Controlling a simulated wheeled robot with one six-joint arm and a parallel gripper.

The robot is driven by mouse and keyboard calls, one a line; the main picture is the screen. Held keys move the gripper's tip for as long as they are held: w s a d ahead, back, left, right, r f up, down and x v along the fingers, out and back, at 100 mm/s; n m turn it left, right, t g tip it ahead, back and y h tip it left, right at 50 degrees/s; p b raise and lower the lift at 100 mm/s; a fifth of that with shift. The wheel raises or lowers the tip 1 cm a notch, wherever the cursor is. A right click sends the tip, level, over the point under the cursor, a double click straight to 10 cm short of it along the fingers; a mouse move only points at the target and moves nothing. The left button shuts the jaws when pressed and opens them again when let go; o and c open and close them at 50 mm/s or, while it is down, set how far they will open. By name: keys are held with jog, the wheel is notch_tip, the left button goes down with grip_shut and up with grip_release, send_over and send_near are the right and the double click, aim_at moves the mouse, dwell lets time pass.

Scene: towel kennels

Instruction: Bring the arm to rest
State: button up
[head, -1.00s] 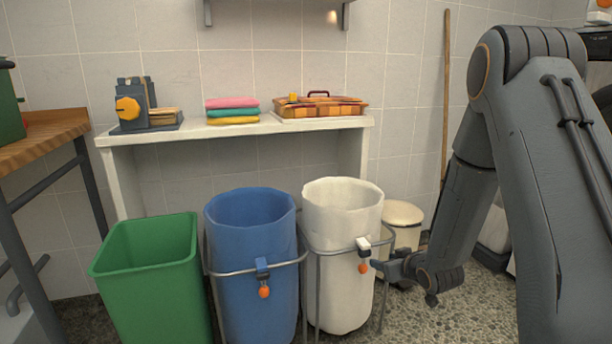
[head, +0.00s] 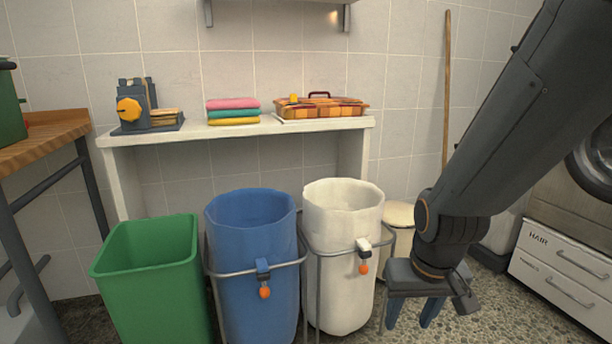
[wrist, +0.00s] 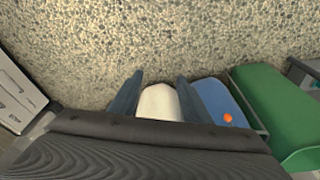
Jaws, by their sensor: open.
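My gripper (head: 411,310) hangs at the lower right in the head view, fingers pointing down, to the right of the white bin (head: 337,262). Its two blue-grey fingers are apart with nothing between them. In the wrist view my gripper (wrist: 153,92) shows its fingers spread, with speckled floor beyond. A white rounded shape, probably the white bin, shows behind and between the fingers there. My arm comes down from the upper right of the head view.
A blue bin (head: 252,270) and a green bin (head: 150,280) stand left of the white bin. A lidded pail (head: 398,214) sits behind my gripper. A white drawer unit (head: 565,265) is at right. Folded towels (head: 233,111) lie on the white shelf (head: 245,128). A pole (head: 446,90) leans on the wall.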

jog(key=s+a+r+n+g+y, duration=0.1)
jog(key=s+a+n, duration=0.2)
jog(key=s+a, duration=0.6)
jog(key=s+a+r+n+g, duration=0.2)
jog(key=s+a+n, duration=0.25)
jog(key=a, duration=0.75)
jog(key=d+r+m+p, duration=0.3)
jog(key=d+r+p, duration=0.7)
jog(key=r+p, duration=0.3)
jog(key=d+r+m+h+p, duration=0.1)
jog(key=d+r+m+p, duration=0.3)
jog(key=d+r+p, duration=0.7)
notch_tip(320, 180, up, 2)
jog(key=p, duration=0.6)
jog(key=shift+r, duration=0.2)
